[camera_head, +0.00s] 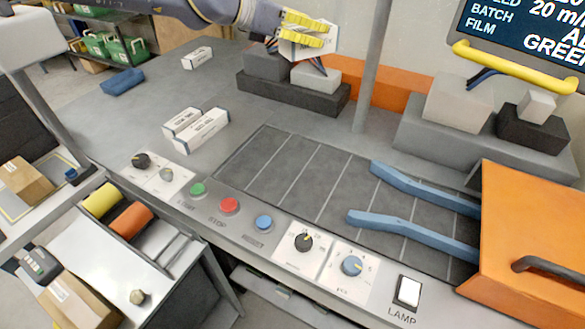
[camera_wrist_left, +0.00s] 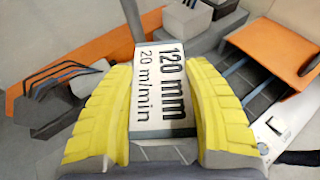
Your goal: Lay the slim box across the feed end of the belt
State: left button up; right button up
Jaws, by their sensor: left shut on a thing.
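My left gripper (camera_head: 312,36), with ribbed yellow fingers, is at the top of the head view, beyond the belt. It is shut on a white block (camera_wrist_left: 160,92) printed "120 mm 20 m/min", which shows between the fingers in the left wrist view. The dark belt (camera_head: 290,178) with pale cross lines is bare at its left end. Slim white boxes lie on the table left of the belt: a long one (camera_head: 203,131), a shorter one (camera_head: 180,121) beside it, and another (camera_head: 197,58) farther back. I cannot tell which is the task's box. My right gripper is not in view.
Blue guide rails (camera_head: 413,231) lead into an orange hood (camera_head: 530,235) at the right. A dark stepped block (camera_head: 292,95) and grey blocks (camera_head: 460,103) stand behind the belt. Buttons and knobs (camera_head: 229,205) line the front edge. A blue item (camera_head: 122,82) lies far left.

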pick_arm(q)
jog(key=shift+w+d+f+n+t+y, duration=0.2)
jog(key=shift+w+f+n+t+y, duration=0.15)
jog(key=shift+n+t, duration=0.25)
jog(key=shift+w+d+f+n+t+y, duration=0.15)
jog(key=shift+w+f+n+t+y, duration=0.1)
jog(key=shift+f+n+t, duration=0.35)
jog(key=a+f+n+t+y, duration=0.1)
jog(key=f, duration=1.1)
jog(key=a+f+n+t+y, duration=0.1)
jog(key=f, duration=1.2)
jog(key=w+a+f+n+t+y, duration=0.1)
jog(key=a+f+n, duration=0.1)
jog(key=f, duration=1)
jog(key=shift+f+y, duration=0.2)
jog(key=shift+y, duration=0.1)
jog(key=shift+f, duration=0.2)
jog(key=o, duration=1.4)
jog(key=shift+c, duration=0.2)
